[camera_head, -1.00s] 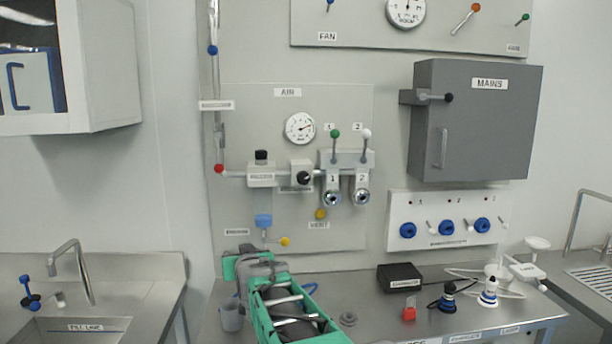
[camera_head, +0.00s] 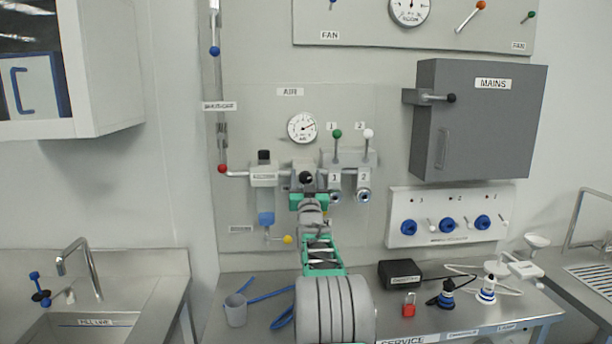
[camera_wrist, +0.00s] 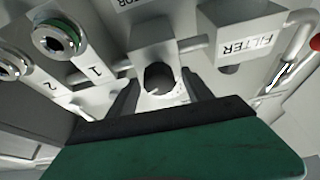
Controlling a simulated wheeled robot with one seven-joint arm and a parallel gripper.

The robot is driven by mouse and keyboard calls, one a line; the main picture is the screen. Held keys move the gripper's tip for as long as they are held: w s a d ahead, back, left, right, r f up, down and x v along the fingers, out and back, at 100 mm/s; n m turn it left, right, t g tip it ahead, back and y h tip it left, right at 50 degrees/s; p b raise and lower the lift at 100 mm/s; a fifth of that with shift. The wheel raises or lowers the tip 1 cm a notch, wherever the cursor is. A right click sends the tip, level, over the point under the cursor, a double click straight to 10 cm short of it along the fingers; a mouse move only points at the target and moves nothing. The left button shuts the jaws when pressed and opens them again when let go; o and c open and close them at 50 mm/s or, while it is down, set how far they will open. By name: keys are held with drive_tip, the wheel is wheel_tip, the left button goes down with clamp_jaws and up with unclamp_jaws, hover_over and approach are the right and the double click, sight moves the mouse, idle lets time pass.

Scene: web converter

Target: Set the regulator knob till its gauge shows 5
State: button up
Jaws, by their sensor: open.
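The regulator is a grey block on the AIR panel with a black round knob (camera_head: 306,178) on its front. The knob also shows in the wrist view (camera_wrist: 160,77). The round white air gauge (camera_head: 302,127) is above it; its needle points to the upper right, and its numbers are too small to read. My gripper (camera_wrist: 164,92) is open, with one dark finger on each side of the knob in the wrist view. I cannot tell whether the fingers touch it. In the head view my green gripper body is just below the knob.
The filter block (camera_head: 264,175) is left of the regulator. Two outlets marked 1 and 2 (camera_head: 363,195), with a green-tipped lever (camera_head: 337,135) and a white-tipped lever (camera_head: 369,135), are at the right. A yellow-tipped handle (camera_head: 288,239) is below left.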

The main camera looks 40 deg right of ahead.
drive_tip(key=shift+c, duration=0.5)
clamp_jaws()
drive_tip(key=shift+f+n+b, duration=0.15)
drive_tip(key=shift+n+b, duration=0.15)
drive_tip(key=shift+b, duration=0.35)
drive_tip(key=n+y+b, duration=0.1)
drive_tip(key=b, duration=0.1)
drive_tip(key=n+t+y+b, duration=0.1)
drive_tip(key=n+b, duration=0.1)
drive_tip(key=b, duration=0.1)
drive_tip(key=shift+f, duration=0.2)
drive_tip(key=n+y+b, duration=0.1)
drive_tip(key=n+b, duration=0.1)
drive_tip(key=n, duration=0.1)
drive_tip(key=shift+r+t+b, duration=0.15)
drive_tip(key=shift+t+b, duration=0.25)
drive_tip(key=shift+a+r+n+y+b, duration=0.1)
drive_tip(key=shift+n+y+b, duration=0.3)
drive_tip(key=shift+n, duration=0.35)
drive_tip(key=shift+a+r+n+y+b, duration=0.1)
drive_tip(key=shift+n+y+b, duration=0.25)
drive_tip(key=shift+n, duration=0.4)
drive_tip(key=shift+y, duration=0.25)
